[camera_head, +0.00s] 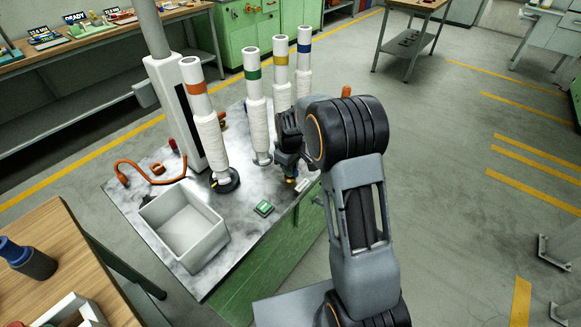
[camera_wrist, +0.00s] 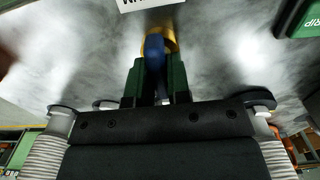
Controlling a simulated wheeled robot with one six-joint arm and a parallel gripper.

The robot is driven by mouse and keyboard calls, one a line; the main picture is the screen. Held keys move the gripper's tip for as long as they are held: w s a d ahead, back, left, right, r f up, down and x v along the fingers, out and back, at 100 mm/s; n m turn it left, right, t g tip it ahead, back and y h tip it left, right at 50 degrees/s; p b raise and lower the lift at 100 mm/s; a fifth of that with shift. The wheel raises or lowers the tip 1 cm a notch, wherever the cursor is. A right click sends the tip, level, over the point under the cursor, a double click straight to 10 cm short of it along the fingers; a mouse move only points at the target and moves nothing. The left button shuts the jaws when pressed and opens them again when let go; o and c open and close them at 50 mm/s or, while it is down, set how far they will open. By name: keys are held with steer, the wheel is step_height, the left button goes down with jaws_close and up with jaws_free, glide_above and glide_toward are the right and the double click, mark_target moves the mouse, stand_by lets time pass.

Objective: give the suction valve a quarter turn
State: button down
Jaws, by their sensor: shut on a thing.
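The suction valve shows in the wrist view as a brass body (camera_wrist: 172,38) with a blue lever (camera_wrist: 154,52). The lever points from the body down between my fingers. My gripper (camera_wrist: 156,78) is shut on the blue lever, a dark green finger on each side. In the head view my gripper (camera_head: 288,160) reaches down at the right edge of the marble-look bench top (camera_head: 170,160). A small yellow part of the valve (camera_head: 291,180) shows just below it. The rest of the valve is hidden behind the gripper there.
Several white ribbed columns stand close by, with orange (camera_head: 197,88), green (camera_head: 253,74), yellow and blue bands. A white bin (camera_head: 183,228), a green tag (camera_head: 264,208) and an orange hose (camera_head: 140,165) lie on the bench. A white label (camera_wrist: 145,4) lies beyond the valve.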

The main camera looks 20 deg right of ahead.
steer(key=shift+w+r, duration=0.1)
steer(key=shift+r, duration=0.05)
steer(key=c, duration=1.1)
jaws_free()
step_height(320, 180, up, 14)
steer(key=shift+f, duration=0.2)
